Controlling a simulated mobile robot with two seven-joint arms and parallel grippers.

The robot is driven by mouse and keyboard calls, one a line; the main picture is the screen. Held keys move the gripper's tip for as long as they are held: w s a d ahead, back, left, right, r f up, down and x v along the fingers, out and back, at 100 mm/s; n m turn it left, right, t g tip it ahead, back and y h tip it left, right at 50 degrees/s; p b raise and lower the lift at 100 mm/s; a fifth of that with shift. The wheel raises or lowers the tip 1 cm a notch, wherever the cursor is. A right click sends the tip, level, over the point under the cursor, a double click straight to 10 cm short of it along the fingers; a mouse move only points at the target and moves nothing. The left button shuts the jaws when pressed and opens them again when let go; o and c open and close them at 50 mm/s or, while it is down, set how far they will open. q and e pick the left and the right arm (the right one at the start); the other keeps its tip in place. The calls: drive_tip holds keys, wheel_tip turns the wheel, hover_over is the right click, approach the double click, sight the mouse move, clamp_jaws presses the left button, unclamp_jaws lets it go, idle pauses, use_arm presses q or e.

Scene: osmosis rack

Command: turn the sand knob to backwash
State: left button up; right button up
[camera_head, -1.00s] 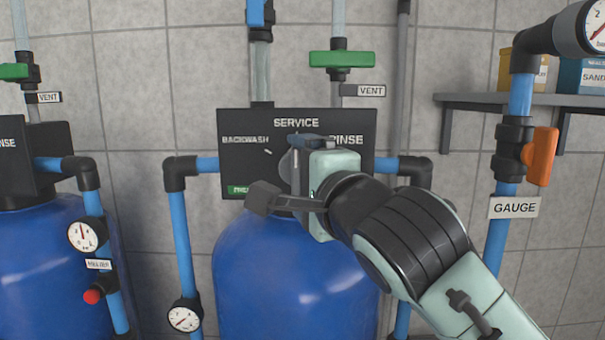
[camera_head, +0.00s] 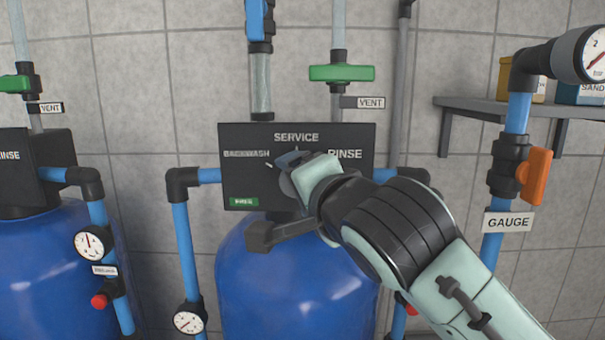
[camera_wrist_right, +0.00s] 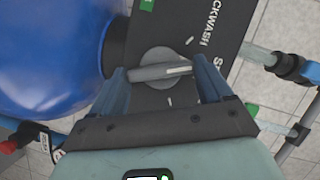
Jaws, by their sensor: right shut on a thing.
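The sand knob (camera_wrist_right: 162,72) is a grey disc with a raised bar on a black valve panel (camera_head: 240,180) above a blue tank (camera_head: 290,270). The panel reads SERVICE at the top, BACKWASH at the left and RINSE at the right. In the right wrist view, the bar lies between the two blue fingers of my right gripper (camera_head: 292,162), which is shut on it. The white mark on the bar points roughly toward the SERVICE lettering. In the head view, the gripper hides most of the knob. My left gripper is out of view.
A green vent valve (camera_head: 342,73) is above the panel. Blue pipes (camera_head: 182,235) run down beside the tank. A pipe with an orange handle (camera_head: 536,175) and a shelf (camera_head: 510,108) are at the right. A second blue tank (camera_head: 45,270) stands at the left.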

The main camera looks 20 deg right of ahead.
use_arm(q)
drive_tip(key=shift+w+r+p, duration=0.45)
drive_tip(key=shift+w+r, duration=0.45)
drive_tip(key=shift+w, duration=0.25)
use_arm(e)
drive_tip(key=shift+a+r+n+g+h, duration=0.1)
drive_tip(key=shift+n+g+h, duration=0.45)
drive_tip(key=shift+n, duration=0.75)
drive_tip(key=shift+a+r+n+g+h, duration=0.1)
drive_tip(key=shift+n+g+h, duration=0.45)
drive_tip(key=shift+n, duration=0.75)
drive_tip(key=o, duration=1)
drive_tip(key=v, duration=1.3)
drive_tip(key=shift+s+a, duration=0.15)
drive_tip(key=shift+a, duration=0.05)
